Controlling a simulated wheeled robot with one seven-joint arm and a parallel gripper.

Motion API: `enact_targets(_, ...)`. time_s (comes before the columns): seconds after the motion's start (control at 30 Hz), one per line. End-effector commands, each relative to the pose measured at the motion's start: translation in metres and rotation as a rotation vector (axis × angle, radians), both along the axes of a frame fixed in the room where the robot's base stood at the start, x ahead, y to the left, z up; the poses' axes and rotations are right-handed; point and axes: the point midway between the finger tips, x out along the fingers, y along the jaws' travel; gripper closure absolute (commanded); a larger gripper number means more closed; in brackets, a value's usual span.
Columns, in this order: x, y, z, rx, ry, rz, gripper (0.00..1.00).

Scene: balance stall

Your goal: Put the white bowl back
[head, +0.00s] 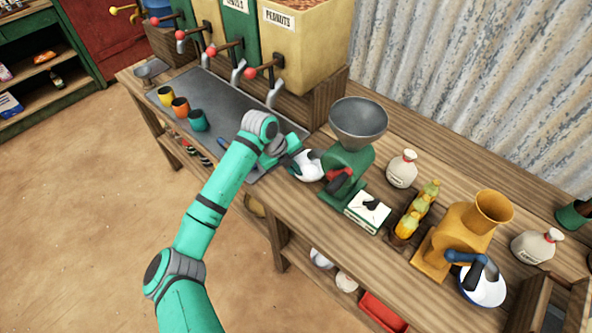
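A white bowl (309,168) is at the left foot of the green grinder, near the front edge of the wooden counter. My gripper (292,152) is at the bowl's upper left side, at its rim. The fingers are small and partly hidden by my wrist, so I cannot tell whether they are closed on the rim. I also cannot tell whether the bowl rests on the counter or is slightly raised. A second white bowl (484,288) stands under the yellow grinder (462,240) at the right.
The green grinder (348,165) with its grey hopper stands right beside the bowl. A white box (367,212), corn cobs (416,209) and sacks (402,169) are further right. Three cups (181,107) stand on the grey tray (228,112) below the dispensers.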

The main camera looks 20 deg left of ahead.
Motion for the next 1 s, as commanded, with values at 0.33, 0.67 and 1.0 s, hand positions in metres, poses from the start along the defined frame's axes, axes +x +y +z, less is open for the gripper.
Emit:
enact_targets(0.33, 0.0, 0.0, -0.001, 0.0, 0.0, 0.001, 0.79)
enact_targets(0.67, -0.006, 0.007, 0.024, 0.0, -0.003, 0.0, 0.79)
enact_targets(1.0, -0.022, 0.021, 0.085, 0.002, -0.003, -0.005, 0.79)
